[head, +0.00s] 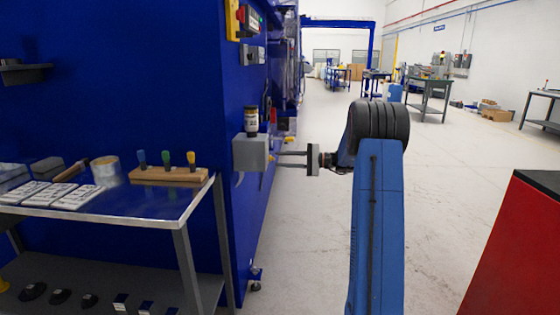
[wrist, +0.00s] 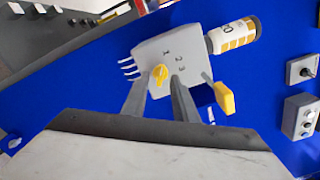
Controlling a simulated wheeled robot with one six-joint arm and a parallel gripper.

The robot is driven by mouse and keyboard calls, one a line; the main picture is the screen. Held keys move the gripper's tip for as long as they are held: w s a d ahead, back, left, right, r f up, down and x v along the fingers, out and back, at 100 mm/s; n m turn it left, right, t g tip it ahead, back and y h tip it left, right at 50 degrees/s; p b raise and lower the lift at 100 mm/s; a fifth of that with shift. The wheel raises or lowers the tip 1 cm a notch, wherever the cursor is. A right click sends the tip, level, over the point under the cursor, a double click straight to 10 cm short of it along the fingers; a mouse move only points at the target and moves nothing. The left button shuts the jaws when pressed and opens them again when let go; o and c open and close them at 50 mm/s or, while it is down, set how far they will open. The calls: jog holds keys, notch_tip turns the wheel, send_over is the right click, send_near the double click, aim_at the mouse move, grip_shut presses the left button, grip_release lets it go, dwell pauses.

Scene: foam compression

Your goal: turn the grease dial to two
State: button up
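The grease dial (wrist: 159,76) is a small yellow knob on the face of a grey box (wrist: 150,48), with the digits 1, 2 and 3 beside it in the wrist view. I cannot tell for sure which digit it points to. My gripper (wrist: 157,82) is open, its two grey fingers apart with the dial between their tips in the picture. Whether they touch it is not clear. In the head view the grey box (head: 247,153) is on the blue cabinet's side, and my gripper (head: 278,158) reaches it from the right.
A labelled canister (wrist: 234,36) is on the grey box, and a yellow-handled lever (wrist: 225,98) sits close by my fingers. Grey switch boxes (wrist: 300,117) are on the blue panel. A metal table (head: 150,208) with tools stands left; a red cabinet (head: 520,250) stands right.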

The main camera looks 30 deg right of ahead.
jog(key=shift+w+a, duration=0.35)
jog(key=shift+a, duration=0.2)
grip_shut()
jog(key=shift+m, duration=3.8)
